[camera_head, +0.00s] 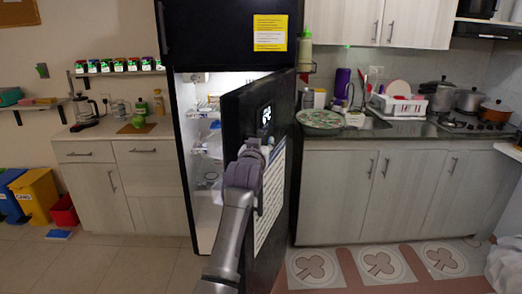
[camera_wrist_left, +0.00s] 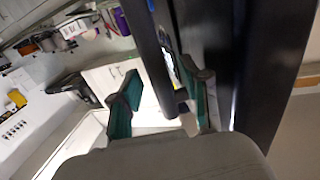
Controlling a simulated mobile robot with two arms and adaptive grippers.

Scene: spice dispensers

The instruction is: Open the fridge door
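The black fridge (camera_head: 172,40) stands in the middle of the head view. Its lower door (camera_head: 235,115) is partly open, swung out toward me, and the lit white interior (camera_head: 205,205) shows on the left. My left gripper (camera_head: 252,152) is at the door; its fingertips cannot be made out there. In the left wrist view the two green-padded fingers (camera_wrist_left: 163,102) are spread apart. A dark bar (camera_wrist_left: 160,50), which looks like the door handle, reaches between them, closer to the right finger. I cannot tell whether it touches. My right gripper is not in view.
A counter (camera_head: 410,130) with a dish rack (camera_head: 398,105) and pots stands right of the fridge. A low cabinet (camera_head: 118,180) stands left of it, with yellow (camera_head: 38,193) and red (camera_head: 63,210) bins beyond. The floor at front left (camera_head: 110,265) is clear.

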